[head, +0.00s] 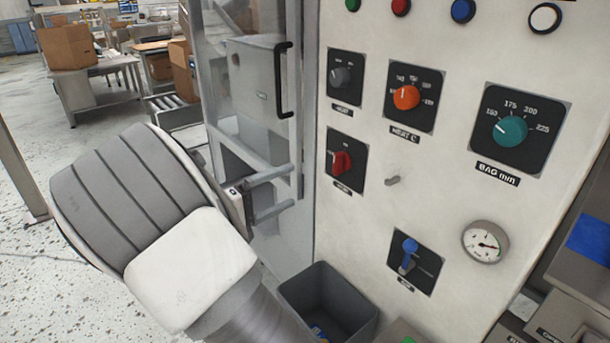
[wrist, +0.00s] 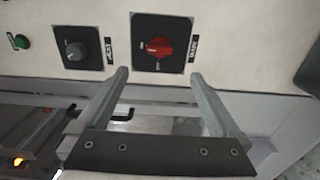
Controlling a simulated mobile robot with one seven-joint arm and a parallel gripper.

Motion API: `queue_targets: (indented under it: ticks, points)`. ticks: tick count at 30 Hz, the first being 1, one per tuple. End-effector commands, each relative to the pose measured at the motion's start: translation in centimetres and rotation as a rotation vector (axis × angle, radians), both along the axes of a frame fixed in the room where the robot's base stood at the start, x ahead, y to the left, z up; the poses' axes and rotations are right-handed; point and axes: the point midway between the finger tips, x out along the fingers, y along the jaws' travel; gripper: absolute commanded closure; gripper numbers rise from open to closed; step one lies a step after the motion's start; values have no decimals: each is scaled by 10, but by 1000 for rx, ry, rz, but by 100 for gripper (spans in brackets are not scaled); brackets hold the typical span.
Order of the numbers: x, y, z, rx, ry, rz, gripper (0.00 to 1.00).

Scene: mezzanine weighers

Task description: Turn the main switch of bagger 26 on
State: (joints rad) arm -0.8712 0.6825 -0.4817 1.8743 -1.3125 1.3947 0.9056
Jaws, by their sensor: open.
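The main switch (head: 341,162) is a red rotary knob on a black square plate, at the left edge of the bagger's pale panel. It also shows in the wrist view (wrist: 158,47), near the top and slightly ahead of the fingertips; its label there is too small to read surely. My gripper (head: 291,188) is open and empty, left of the switch and apart from it in the head view. In the wrist view my gripper (wrist: 160,74) has its two grey fingers spread to either side below the red knob. Which setting the knob points to is unclear.
A grey knob (head: 341,77) sits above the switch, an orange one (head: 406,97) and a teal one (head: 509,131) to the right. A small toggle (head: 392,180), blue-handled lever (head: 408,253) and gauge (head: 485,242) are lower. A grey bin (head: 328,297) stands below; a black door handle (head: 283,79) is at left.

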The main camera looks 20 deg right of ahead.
Motion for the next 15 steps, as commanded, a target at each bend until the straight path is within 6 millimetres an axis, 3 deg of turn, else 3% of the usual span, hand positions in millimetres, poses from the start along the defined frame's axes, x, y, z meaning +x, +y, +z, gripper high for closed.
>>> queue_targets:
  ticks: [6, 15]
  points:
    - [-9, 22, 0, 0, -1, 0, 0]
    - [-10, 25, 0, 1, -1, -1, 0]
